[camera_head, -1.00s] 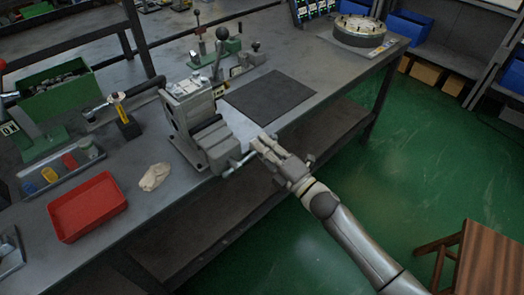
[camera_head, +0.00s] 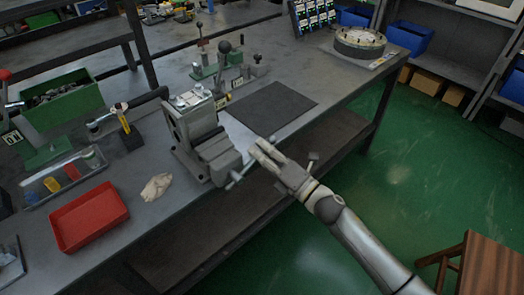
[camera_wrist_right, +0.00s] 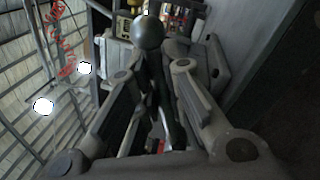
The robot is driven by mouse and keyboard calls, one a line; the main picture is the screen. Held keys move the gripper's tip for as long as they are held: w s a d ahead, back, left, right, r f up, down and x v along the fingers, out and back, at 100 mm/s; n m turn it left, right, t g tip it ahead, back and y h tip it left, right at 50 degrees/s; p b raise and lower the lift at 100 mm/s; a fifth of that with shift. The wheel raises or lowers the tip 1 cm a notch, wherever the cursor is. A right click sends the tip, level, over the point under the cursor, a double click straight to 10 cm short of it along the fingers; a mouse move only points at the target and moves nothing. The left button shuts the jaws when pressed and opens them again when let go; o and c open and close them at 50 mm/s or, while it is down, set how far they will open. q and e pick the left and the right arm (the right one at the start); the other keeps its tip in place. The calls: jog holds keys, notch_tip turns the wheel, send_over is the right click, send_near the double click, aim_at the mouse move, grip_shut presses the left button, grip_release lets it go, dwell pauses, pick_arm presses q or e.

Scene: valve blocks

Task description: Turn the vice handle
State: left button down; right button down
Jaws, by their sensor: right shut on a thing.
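The grey vice (camera_head: 193,122) is mounted at the front edge of the workbench, its jaw end facing the aisle. Its thin metal handle bar (camera_head: 236,178) slants across the front, with the lower end showing to the left of my right gripper (camera_head: 261,150). In the right wrist view, a round metal ball end (camera_wrist_right: 148,33) and a dark bar stand between the two fingers of my right gripper (camera_wrist_right: 160,90). The fingers are shut on the handle, partly hiding it in the head view. My left gripper is not in view.
A red tray (camera_head: 88,216), a crumpled cloth (camera_head: 155,187) and a green bin (camera_head: 64,104) lie left of the vice. A dark mat (camera_head: 272,107) lies to its right. A wooden stool (camera_head: 480,262) stands on the green floor, which is otherwise open.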

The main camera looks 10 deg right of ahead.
jog(key=c, duration=1.5)
grip_release()
jog(key=v, duration=1.2)
jog(key=shift+f, duration=0.1)
